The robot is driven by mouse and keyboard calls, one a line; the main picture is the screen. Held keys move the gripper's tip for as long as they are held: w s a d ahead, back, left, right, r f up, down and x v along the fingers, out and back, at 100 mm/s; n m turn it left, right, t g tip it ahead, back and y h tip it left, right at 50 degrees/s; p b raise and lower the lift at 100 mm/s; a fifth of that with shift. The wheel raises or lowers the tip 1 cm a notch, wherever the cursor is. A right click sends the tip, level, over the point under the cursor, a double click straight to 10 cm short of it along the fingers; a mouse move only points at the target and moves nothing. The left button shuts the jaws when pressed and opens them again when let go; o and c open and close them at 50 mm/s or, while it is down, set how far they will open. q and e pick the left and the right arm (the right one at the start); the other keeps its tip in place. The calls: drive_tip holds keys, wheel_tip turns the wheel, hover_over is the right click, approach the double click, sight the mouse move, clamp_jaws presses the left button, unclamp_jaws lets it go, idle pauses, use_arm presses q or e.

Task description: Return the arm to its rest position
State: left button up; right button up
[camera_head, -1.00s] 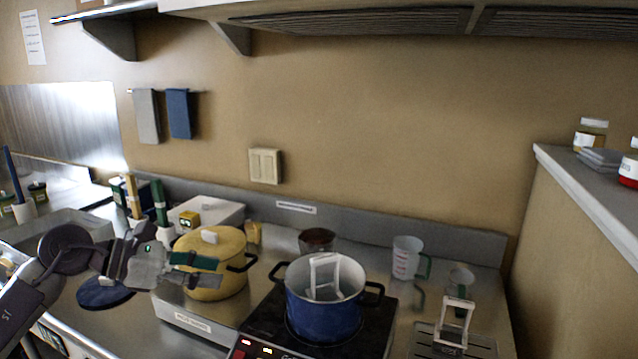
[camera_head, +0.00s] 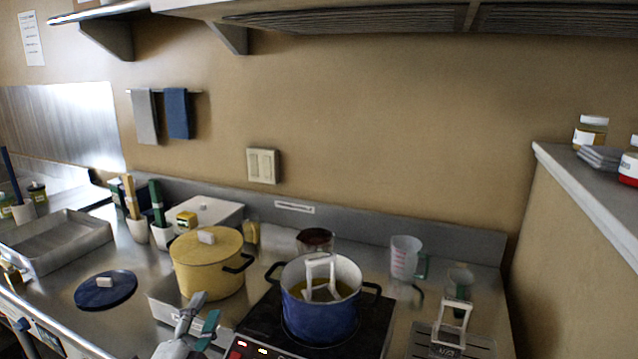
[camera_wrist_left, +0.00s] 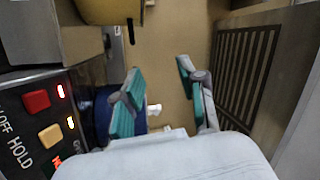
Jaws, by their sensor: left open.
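My left gripper (camera_head: 203,322) is low in the head view, in front of the yellow pot and left of the cooktop's front. It is open and nothing shows between its fingers. In the left wrist view its two green-padded fingers (camera_wrist_left: 160,95) stand apart, with part of the blue pot (camera_wrist_left: 101,112) behind the left finger. My right gripper is not in view.
The blue pot (camera_head: 320,318) stands on the black cooktop (camera_head: 262,318) with a white handled piece (camera_head: 321,268) in it. A lidded yellow pot (camera_head: 208,272) stands left of it. A blue lid (camera_head: 106,290) lies on the counter. A metal tray (camera_head: 62,262) is further left.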

use_arm(q)
drive_tip(key=s+a+f+n+g+y, duration=0.2)
drive_tip(key=s+f+n+g, duration=0.25)
drive_tip(key=f, duration=0.35)
drive_tip(key=s+a+f+n+g+y, duration=0.1)
drive_tip(key=s+f+n+g+y, duration=0.1)
drive_tip(key=s+f+n+g, duration=0.45)
drive_tip(key=s+d+f+n+g+h, duration=0.1)
drive_tip(key=s+f+g, duration=0.3)
drive_tip(key=s, duration=0.5)
drive_tip(key=s+d+f+n+g, duration=0.1)
drive_tip(key=s+f+n, duration=0.1)
drive_tip(key=s+f, duration=0.6)
wheel_tip(320, 180, down, 25)
drive_tip(key=s+g, duration=0.2)
drive_tip(key=s, duration=0.1)
drive_tip(key=s+a+f+g, duration=0.1)
drive_tip(key=s+a+f, duration=0.1)
drive_tip(key=s+f, duration=1.4)
drive_tip(key=shift+s+a+m, duration=0.2)
drive_tip(key=shift+m, duration=0.1)
